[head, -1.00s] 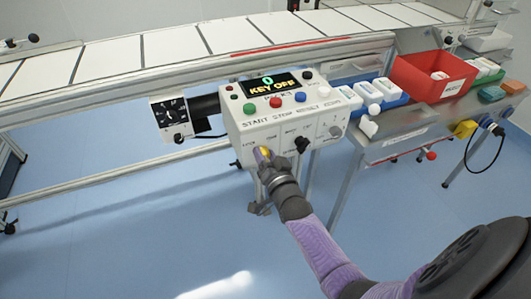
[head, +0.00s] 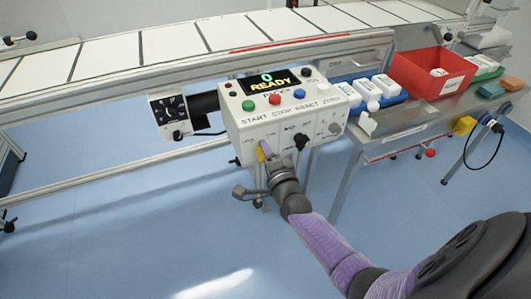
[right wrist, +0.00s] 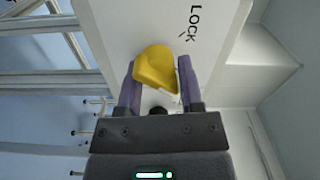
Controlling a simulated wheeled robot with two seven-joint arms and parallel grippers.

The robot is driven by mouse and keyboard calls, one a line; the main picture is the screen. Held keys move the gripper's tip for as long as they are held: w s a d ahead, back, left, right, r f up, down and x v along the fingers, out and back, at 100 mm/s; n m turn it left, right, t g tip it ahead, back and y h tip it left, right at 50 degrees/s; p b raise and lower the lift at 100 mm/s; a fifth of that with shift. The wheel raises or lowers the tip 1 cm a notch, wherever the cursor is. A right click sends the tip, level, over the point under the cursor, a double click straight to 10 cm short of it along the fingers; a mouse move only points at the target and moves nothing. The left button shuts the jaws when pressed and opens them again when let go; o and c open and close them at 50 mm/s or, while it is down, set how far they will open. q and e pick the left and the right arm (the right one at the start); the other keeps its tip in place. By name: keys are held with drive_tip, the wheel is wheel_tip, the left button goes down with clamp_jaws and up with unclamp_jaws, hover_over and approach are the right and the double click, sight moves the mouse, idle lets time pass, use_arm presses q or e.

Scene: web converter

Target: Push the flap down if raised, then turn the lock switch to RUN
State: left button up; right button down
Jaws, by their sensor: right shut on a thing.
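The white control box (head: 245,130) hangs on the conveyor rail, and its display (head: 268,83) reads 0 READY. The yellow lock switch (head: 261,153) is on the box's lower front, at the left. In the right wrist view the yellow switch (right wrist: 157,68) sits between the two purple fingers, next to the word LOCK, and it looks turned at an angle. My right gripper (head: 264,155) is shut on this switch and hides part of it. I cannot make out a raised flap. My left gripper is not in view.
Coloured buttons (head: 275,99) and black and grey knobs (head: 301,142) are on the box, close to my right gripper. A side table on the right holds a red bin (head: 430,78) and white bottles (head: 385,85). The blue floor (head: 120,230) at lower left is clear.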

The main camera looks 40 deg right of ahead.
drive_tip(key=shift+f+m, duration=0.15)
drive_tip(key=shift+m, duration=0.45)
drive_tip(key=shift+c, duration=1.2)
unclamp_jaws()
drive_tip(key=shift+s, duration=0.1)
drive_tip(key=shift+s+a, duration=0.1)
drive_tip(key=shift+s, duration=0.2)
drive_tip(key=p+v, duration=0.3)
drive_tip(key=v, duration=0.6)
drive_tip(key=shift+s, duration=0.15)
